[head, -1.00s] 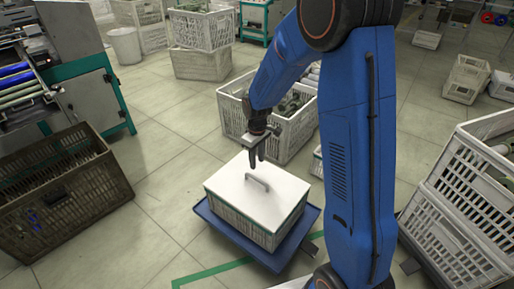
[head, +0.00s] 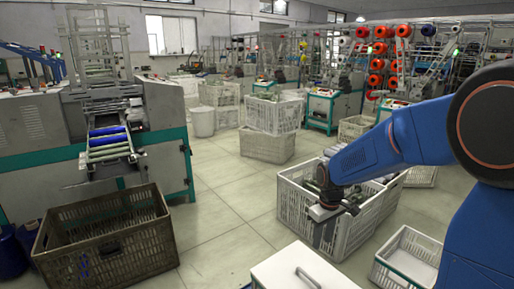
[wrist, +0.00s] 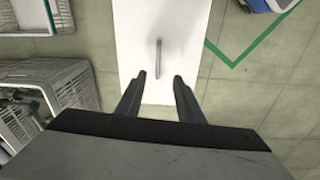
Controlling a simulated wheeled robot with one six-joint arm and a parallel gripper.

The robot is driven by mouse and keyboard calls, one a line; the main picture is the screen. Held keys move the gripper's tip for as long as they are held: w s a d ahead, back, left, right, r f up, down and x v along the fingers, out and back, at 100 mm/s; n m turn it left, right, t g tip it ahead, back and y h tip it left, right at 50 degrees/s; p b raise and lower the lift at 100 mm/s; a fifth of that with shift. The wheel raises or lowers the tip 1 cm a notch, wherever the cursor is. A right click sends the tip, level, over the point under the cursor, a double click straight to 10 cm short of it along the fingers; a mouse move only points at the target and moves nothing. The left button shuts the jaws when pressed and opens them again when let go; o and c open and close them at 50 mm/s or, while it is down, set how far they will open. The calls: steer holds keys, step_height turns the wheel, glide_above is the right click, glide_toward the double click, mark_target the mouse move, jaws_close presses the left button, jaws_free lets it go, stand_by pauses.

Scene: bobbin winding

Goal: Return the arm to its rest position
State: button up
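My blue arm (head: 370,150) reaches in from the right in the head view and bends down at its wrist. My gripper (wrist: 160,78) shows in the wrist view with its two dark fingers apart and nothing between them. It is above the white lid (wrist: 146,90), and the lid's grey handle (wrist: 158,57) lies ahead of the fingertips, apart from them. In the head view the lid (head: 290,272) is cut off by the bottom edge, and the fingers are hard to make out there.
A white crate of bobbins (head: 302,212) stands just behind my wrist. A brown crate (head: 108,240) is at the left, before a green and grey machine (head: 165,150). A smaller white crate (head: 408,258) is at lower right. Floor between the crates is clear.

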steer(key=s+d+r+m+t, duration=0.1)
steer(key=s+r, duration=0.3)
steer(key=s, duration=0.5)
steer(key=s+d+r+m+t, duration=0.1)
steer(key=s+d+r+m, duration=0.1)
steer(key=s, duration=0.8)
steer(key=s+d+r+m+t, duration=0.2)
steer(key=s+r, duration=0.4)
steer(key=s, duration=0.4)
steer(key=shift+d+m, duration=0.2)
steer(key=shift+m, duration=0.4)
